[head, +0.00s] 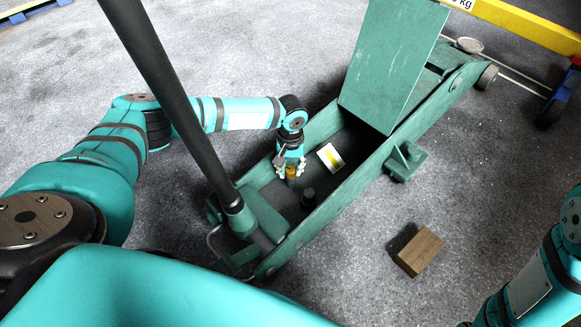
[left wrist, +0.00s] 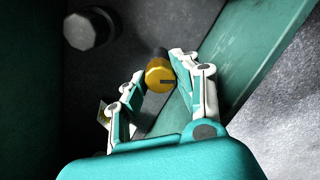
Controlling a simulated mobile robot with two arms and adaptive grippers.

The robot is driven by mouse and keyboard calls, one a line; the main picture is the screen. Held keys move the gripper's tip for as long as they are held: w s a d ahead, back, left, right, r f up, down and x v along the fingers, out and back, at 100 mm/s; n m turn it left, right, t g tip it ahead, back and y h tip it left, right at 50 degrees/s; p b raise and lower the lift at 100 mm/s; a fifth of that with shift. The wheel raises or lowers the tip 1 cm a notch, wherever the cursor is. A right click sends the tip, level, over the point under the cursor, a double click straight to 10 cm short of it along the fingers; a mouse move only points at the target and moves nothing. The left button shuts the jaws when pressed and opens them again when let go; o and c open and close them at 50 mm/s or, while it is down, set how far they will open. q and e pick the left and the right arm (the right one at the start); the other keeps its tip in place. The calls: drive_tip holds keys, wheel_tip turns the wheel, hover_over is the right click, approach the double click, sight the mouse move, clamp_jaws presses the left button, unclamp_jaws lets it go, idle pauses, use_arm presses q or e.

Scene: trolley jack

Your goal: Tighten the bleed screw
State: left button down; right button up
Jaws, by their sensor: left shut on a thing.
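The green trolley jack (head: 345,192) stands on the floor with its cover plate (head: 392,60) raised, so the inside of its frame is open to view. The bleed screw (head: 291,171) has a yellow, slotted head and sits inside the frame near the left side wall. In the left wrist view the bleed screw (left wrist: 160,75) lies between the fingertips. My left gripper (head: 290,166) reaches down into the frame and is shut on the screw; its fingers also show in the left wrist view (left wrist: 160,68). My right gripper is out of view.
A dark round cap (head: 308,199) stands near the screw, and a yellow-white label (head: 331,157) lies beyond it. The long dark jack handle (head: 180,105) slants up close to my left arm. A wooden block (head: 420,252) lies on clear floor at right.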

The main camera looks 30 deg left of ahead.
sight(290, 169)
use_arm(q)
drive_tip(key=shift+m, duration=2.3)
drive_tip(key=c, duration=1)
unclamp_jaws()
drive_tip(key=shift+r, duration=0.1)
wheel_tip(290, 169, up, 12)
